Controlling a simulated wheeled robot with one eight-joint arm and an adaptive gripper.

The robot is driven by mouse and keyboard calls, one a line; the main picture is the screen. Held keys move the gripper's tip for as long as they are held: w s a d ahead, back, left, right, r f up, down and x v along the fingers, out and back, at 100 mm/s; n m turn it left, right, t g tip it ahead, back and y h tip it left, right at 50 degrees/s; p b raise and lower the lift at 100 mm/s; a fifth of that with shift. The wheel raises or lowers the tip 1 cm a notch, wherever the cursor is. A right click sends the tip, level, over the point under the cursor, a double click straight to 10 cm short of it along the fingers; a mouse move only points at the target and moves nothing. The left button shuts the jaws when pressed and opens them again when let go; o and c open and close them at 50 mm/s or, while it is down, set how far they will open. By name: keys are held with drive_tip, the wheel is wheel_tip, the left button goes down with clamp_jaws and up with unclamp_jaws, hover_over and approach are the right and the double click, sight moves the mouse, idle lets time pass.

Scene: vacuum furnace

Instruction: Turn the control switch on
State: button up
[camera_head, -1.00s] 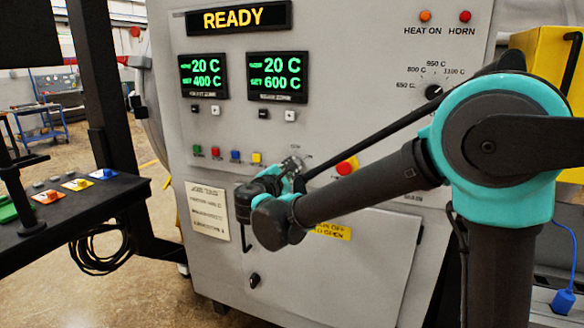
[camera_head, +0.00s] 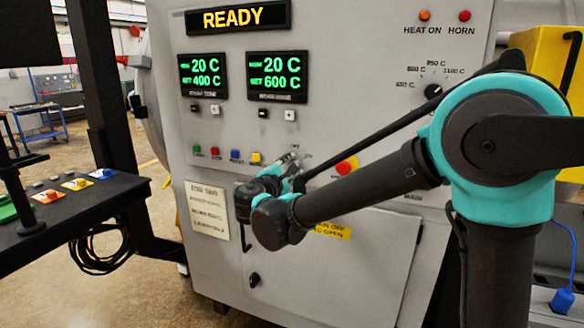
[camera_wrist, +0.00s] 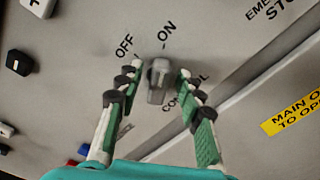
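The control switch (camera_wrist: 158,80) is a small grey knob on the furnace panel, with OFF and ON printed beside it. In the wrist view the knob looks long in the up-down direction, its upper end roughly toward the ON mark; its exact setting is hard to tell. My gripper (camera_wrist: 158,74) is open, with one finger on each side of the knob and a gap showing on both sides. In the head view my gripper (camera_head: 291,160) is at the panel below the displays and largely hides the switch.
The red emergency stop button (camera_head: 346,166) is just right of my gripper. A row of coloured buttons (camera_head: 235,155) is to the left. A READY display (camera_head: 238,18) is at the top. A console (camera_head: 85,195) stands at the left. A panel door (camera_head: 335,270) lies below.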

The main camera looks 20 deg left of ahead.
drive_tip(key=s, duration=1.2)
drive_tip(key=shift+a, duration=0.45)
